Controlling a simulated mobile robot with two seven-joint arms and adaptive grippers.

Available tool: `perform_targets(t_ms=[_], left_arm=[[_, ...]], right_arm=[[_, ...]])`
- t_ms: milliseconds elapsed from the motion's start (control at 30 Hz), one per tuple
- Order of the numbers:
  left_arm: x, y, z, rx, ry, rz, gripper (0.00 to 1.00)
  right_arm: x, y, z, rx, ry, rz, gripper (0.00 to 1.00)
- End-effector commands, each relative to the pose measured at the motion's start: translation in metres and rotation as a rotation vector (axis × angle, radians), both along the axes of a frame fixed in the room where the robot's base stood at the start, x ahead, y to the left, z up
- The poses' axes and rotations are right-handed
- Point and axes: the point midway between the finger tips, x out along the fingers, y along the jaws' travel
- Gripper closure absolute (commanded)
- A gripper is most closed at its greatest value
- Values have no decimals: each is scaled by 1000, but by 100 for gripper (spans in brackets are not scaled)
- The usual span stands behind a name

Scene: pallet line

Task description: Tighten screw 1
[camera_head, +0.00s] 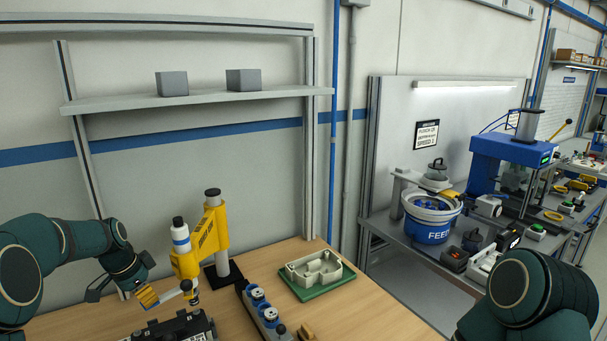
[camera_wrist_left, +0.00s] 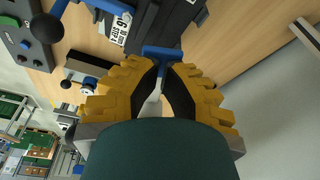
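A yellow screwdriving tool (camera_head: 187,262) with a white and blue top hangs from a yellow arm (camera_head: 213,232) on a stand, its tip pointing down. A blue lever (camera_head: 172,294) sticks out from its lower side. My left gripper (camera_head: 150,296), with yellow ribbed fingers, is at the lever's outer end. In the left wrist view its fingertips (camera_wrist_left: 163,66) close in on both sides of the blue lever (camera_wrist_left: 163,52). A black fixture (camera_head: 180,328) lies below the tool, cut off by the lower edge; no screw can be made out. My right gripper is outside the view.
A grey box with blue-white knobs (camera_head: 262,310) stands right of the fixture. A green tray (camera_head: 330,288) holds a beige housing (camera_head: 314,268). Bare wood lies around the tray. A blue feeder bowl (camera_head: 430,222) and a blue press (camera_head: 507,158) stand on the bench at right.

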Motion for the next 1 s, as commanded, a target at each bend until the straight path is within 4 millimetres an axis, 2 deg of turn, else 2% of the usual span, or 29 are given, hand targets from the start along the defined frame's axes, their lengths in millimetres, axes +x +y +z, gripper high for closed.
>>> perform_targets(t_ms=[1000], left_arm=[[0,0,-39,0,2,1,100]], right_arm=[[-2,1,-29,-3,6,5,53]])
